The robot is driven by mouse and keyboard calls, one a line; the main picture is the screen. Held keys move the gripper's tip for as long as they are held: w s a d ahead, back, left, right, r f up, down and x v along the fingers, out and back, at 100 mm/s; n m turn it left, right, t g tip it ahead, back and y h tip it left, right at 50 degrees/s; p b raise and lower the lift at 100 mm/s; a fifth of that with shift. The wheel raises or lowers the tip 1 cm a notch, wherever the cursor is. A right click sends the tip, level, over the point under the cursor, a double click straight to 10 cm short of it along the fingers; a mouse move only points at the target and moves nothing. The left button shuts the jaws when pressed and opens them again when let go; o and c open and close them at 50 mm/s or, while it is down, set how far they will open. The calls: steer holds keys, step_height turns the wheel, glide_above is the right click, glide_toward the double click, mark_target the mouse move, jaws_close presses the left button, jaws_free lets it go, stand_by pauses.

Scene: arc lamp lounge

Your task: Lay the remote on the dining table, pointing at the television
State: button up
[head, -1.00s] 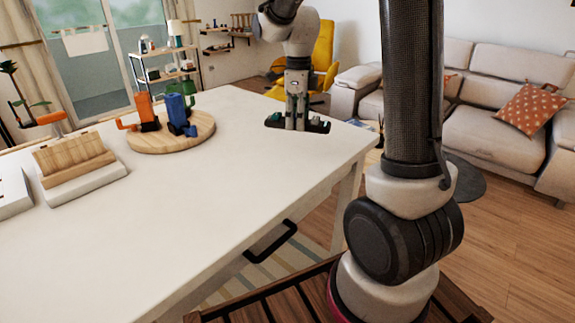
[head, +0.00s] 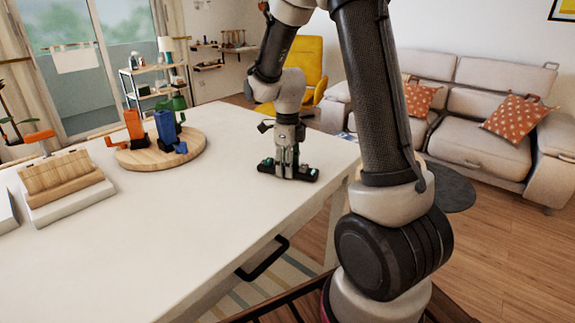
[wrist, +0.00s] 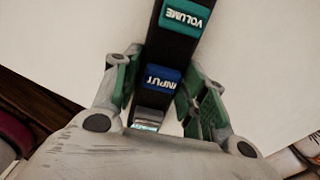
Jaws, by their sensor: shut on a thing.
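I cannot make out a television in either view.
A round wooden board (head: 190,155) with orange, blue and green objects stands left of my gripper. A wooden holder on a white base (head: 65,182) is at the table's left. Bare tabletop lies between. A sofa (head: 470,120) and yellow chair (head: 300,70) stand beyond.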

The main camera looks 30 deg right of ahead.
steer(key=o, duration=1.1)
step_height(320, 180, up, 12)
steer(key=s+r+n+t, duration=0.1)
steer(key=s+r+n, duration=0.1)
steer(key=s+n, duration=0.6)
steer(key=s+r+n+t, duration=0.2)
steer(key=s+n, duration=0.5)
steer(key=n, duration=0.3)
steer(key=s+r+n+t, duration=0.1)
steer(key=s+r+n, duration=0.1)
steer(key=s+n, duration=0.6)
steer(key=shift+s+d+r+n, duration=0.3)
steer(key=shift+d+r+n, duration=0.1)
steer(key=shift+n, duration=0.3)
